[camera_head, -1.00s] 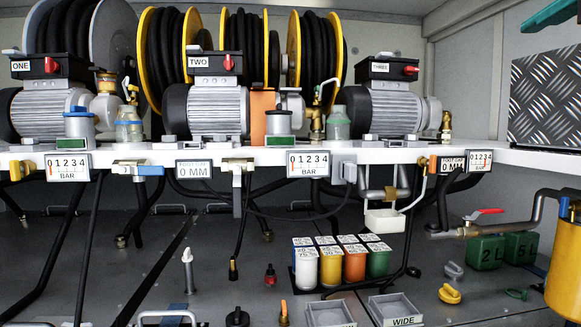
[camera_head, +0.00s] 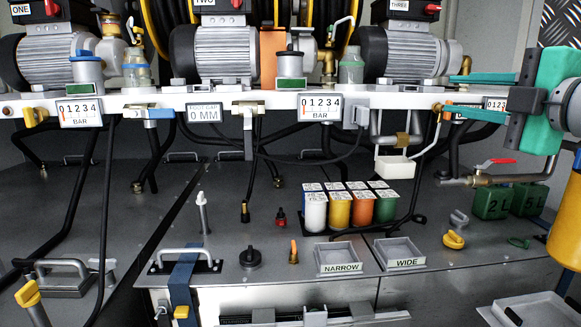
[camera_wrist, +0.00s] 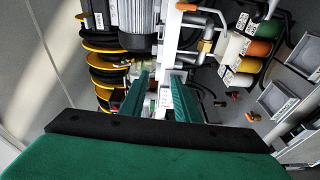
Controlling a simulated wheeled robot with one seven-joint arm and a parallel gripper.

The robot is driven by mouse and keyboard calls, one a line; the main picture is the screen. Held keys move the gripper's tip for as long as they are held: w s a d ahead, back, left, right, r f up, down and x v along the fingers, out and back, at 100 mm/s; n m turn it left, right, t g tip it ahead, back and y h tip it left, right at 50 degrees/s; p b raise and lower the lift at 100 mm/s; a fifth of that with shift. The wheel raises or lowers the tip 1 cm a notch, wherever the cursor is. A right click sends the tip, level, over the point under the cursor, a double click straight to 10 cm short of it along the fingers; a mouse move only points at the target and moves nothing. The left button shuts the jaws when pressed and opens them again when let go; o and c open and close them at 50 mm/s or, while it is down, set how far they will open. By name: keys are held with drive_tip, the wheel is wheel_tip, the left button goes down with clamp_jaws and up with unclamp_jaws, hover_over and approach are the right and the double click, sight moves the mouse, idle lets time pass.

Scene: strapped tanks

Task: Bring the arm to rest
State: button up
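My gripper (camera_head: 447,95) is at the right of the head view, with a green body and two teal fingers pointing left. The fingers are apart, with nothing seen held between them. They appear in front of the white rail (camera_head: 240,98), near its right end and beneath motor THREE (camera_head: 412,50). The lower fingertip overlaps the area of a small brass valve; I cannot tell whether they touch. In the wrist view the two fingers (camera_wrist: 162,75) also stand apart, with the rail and a small label seen between them.
Motor TWO (camera_head: 223,55) and motor ONE (camera_head: 52,62) stand on the rail. Colored canisters (camera_head: 338,210) sit in a rack below. NARROW tray (camera_head: 338,257) and WIDE tray (camera_head: 400,250) lie nearer. A red-handled pipe valve (camera_head: 490,170) and yellow cylinder (camera_head: 566,225) are below my gripper.

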drive_tip(key=w+a+f+n+g+y, duration=0.1)
drive_tip(key=a+f+y, duration=0.2)
drive_tip(key=f, duration=0.3)
drive_tip(key=w+a+f+n+y, duration=0.2)
drive_tip(key=a+f+y, duration=0.1)
drive_tip(key=f, duration=0.3)
drive_tip(key=s+a+f+m+t+y, duration=0.1)
drive_tip(key=s+a+f+y, duration=0.15)
drive_tip(key=a+f, duration=0.4)
drive_tip(key=s+a+f+m+t+y, duration=0.1)
drive_tip(key=s+a+f+y, duration=0.2)
drive_tip(key=f, duration=0.7)
drive_tip(key=s+a+f+m+t+y, duration=0.1)
drive_tip(key=s+a+f+m+y, duration=0.1)
drive_tip(key=a+f, duration=0.55)
drive_tip(key=s+a+f+m+t+h, duration=0.2)
drive_tip(key=s+f+m+h, duration=0.65)
drive_tip(key=f, duration=0.25)
drive_tip(key=s+a+f+m+t+h, duration=0.2)
drive_tip(key=s+f+m+t+h, duration=0.1)
drive_tip(key=s+f+m+h, duration=0.55)
drive_tip(key=s+a+f+m+g+h, duration=0.1)
drive_tip(key=s+a+f+m+g, duration=0.1)
drive_tip(key=s+f+g, duration=0.7)
drive_tip(key=s+f, duration=0.6)
drive_tip(key=s, duration=0.3)
drive_tip(key=shift+s+f+m, duration=0.2)
drive_tip(key=shift+f+m, duration=0.05)
drive_tip(key=shift+m, duration=0.05)
